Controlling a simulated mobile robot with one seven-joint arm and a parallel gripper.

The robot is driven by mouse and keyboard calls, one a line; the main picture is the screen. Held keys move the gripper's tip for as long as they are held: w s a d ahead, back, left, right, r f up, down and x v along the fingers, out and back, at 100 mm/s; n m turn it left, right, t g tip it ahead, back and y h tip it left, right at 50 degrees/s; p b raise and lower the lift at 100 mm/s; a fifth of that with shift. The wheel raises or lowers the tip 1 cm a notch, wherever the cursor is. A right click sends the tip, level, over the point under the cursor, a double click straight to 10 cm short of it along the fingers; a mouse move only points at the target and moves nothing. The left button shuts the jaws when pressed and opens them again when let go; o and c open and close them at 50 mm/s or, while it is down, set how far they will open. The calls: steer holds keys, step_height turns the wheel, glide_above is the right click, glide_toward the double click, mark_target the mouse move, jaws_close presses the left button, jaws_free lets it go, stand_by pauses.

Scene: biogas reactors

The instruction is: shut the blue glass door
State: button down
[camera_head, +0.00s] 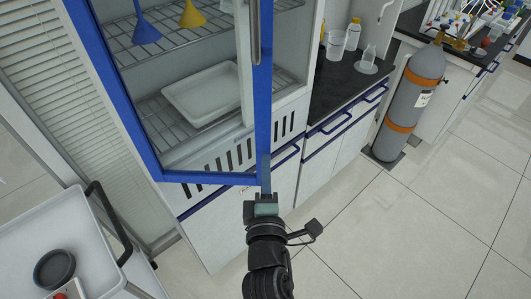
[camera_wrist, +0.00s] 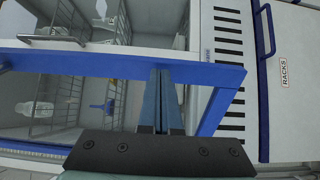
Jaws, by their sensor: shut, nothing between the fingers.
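The blue-framed glass door (camera_head: 210,178) stands ajar, its free edge swung out in front of the white cabinet. Its grey vertical handle (camera_head: 256,30) is near the free edge, at the top of the head view. My gripper (camera_head: 266,168) is shut and empty at the door's lower free corner, fingers pointing up. In the wrist view the fingers (camera_wrist: 163,80) overlap the blue frame (camera_wrist: 90,63); I cannot tell whether they touch it. Through the glass and the gap, wire shelves (camera_head: 175,125) hold a white tray (camera_head: 200,92), a blue funnel (camera_head: 145,30) and a yellow funnel (camera_head: 192,14).
A white cart (camera_head: 60,240) with a black handle (camera_head: 108,220) stands at the lower left. A dark counter (camera_head: 340,88) with bottles adjoins the cabinet's right side. A grey gas cylinder (camera_head: 408,105) stands further right. The floor at the lower right is clear.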

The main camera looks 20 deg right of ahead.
steer(key=shift+x, duration=1.3)
steer(key=shift+w, duration=0.1)
